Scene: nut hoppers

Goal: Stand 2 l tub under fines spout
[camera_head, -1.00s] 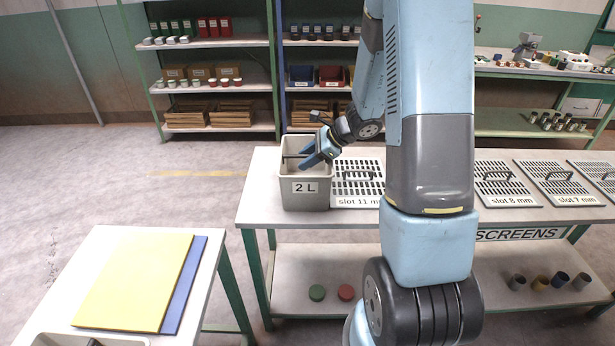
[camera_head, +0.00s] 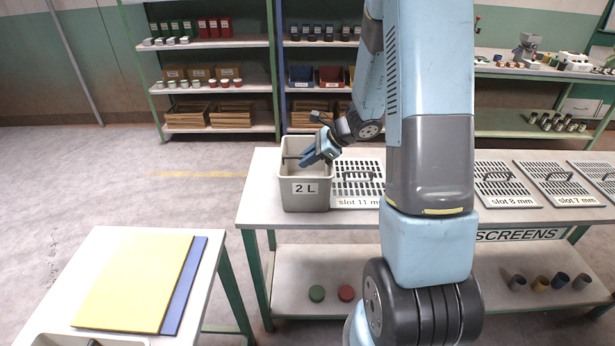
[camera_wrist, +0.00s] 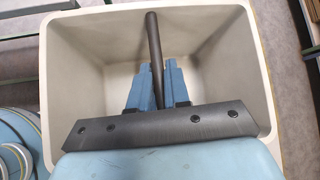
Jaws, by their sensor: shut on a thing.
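The 2 l tub (camera_head: 305,197) is a beige, open-topped bin marked "2 L". It is upright at the left end of the bench with the screens. My gripper (camera_head: 308,158) reaches into its mouth from the right. In the wrist view my blue fingers (camera_wrist: 157,82) are closed around a dark bar (camera_wrist: 153,40) that spans the tub's (camera_wrist: 255,75) opening. The tub's inside looks empty. I cannot tell whether its base touches the bench. No fines spout is in view.
Slotted screens (camera_head: 497,184) with handles lie on the bench (camera_head: 262,205) right of the tub. A side table (camera_head: 205,322) at lower left holds yellow (camera_head: 140,280) and blue boards. Stocked shelves (camera_head: 220,88) stand behind. Bare floor lies left of the bench.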

